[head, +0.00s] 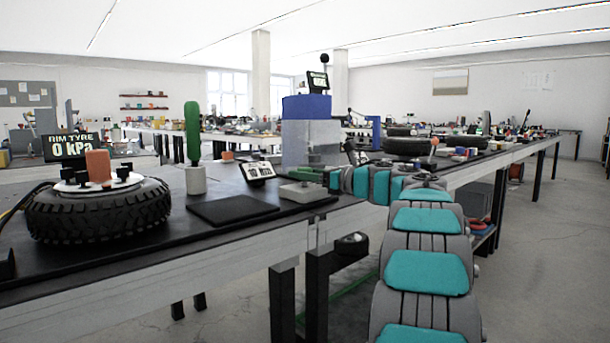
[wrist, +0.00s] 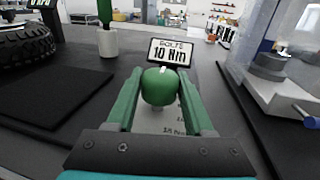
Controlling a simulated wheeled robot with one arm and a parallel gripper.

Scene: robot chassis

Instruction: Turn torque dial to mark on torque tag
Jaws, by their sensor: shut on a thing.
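The torque dial (wrist: 160,90) is a round green knob with a short white mark at its top edge in the wrist view. The torque tag (wrist: 171,53), a black-framed white card reading "BOLTS 10 Nm", stands tilted just beyond it; it also shows in the head view (head: 258,171). My gripper (wrist: 160,78) has its green fingers on both sides of the dial, shut on it. The dial's scale is mostly hidden by the knob and gripper; only a scrap of print shows below. In the head view my gripper (head: 318,178) is small over a pale block.
A green-handled tool (head: 193,130) stands in a white holder at left. A tyre (head: 100,210) with a gauge reading 0 kPa lies farther left. A dark flat pad (head: 232,210) lies beside the dial. A clear-and-blue machine (head: 308,130) stands close at right.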

